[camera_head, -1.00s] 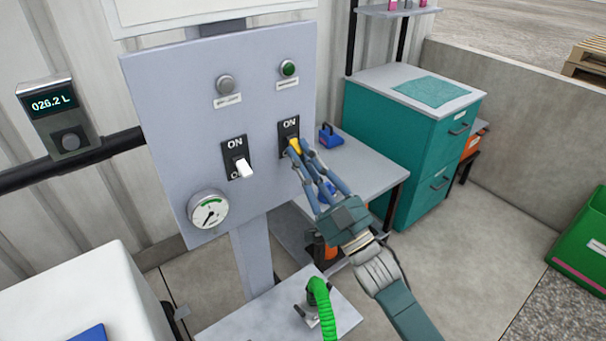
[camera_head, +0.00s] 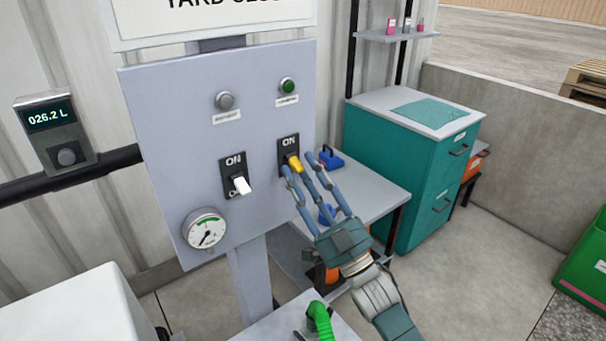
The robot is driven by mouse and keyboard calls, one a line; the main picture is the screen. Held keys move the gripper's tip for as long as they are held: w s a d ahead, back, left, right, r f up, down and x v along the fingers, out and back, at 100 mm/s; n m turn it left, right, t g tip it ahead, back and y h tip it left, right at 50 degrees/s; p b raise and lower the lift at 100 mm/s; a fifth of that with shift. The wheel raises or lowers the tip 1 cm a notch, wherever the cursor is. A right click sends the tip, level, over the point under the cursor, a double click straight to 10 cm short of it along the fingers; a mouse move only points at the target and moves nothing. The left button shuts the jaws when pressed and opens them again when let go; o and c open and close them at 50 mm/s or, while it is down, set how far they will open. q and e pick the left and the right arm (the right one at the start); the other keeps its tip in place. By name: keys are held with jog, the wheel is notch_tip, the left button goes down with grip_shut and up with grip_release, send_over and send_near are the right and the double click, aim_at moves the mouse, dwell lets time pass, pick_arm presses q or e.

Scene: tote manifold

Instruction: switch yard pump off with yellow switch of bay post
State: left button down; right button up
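The yellow switch (camera_head: 294,162) sits on a black plate marked ON on the right side of the grey bay post panel (camera_head: 165,130). Its lever points outward and somewhat down. The lower part of its plate is hidden by the lever and fingers. My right gripper (camera_head: 298,164) is at the yellow switch, with its fingers spread on either side of the lever. The left finger looks very close to the lever; I cannot tell whether it touches. My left gripper is not in view.
A white switch (camera_head: 241,185) points down beside it. Above are a grey lamp (camera_head: 225,100) and a dark green lamp (camera_head: 287,86); a gauge (camera_head: 205,230) is below. A side table (camera_head: 375,185) and teal cabinet (camera_head: 400,150) stand behind my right arm.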

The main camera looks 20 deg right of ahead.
jog(key=v, duration=1.2)
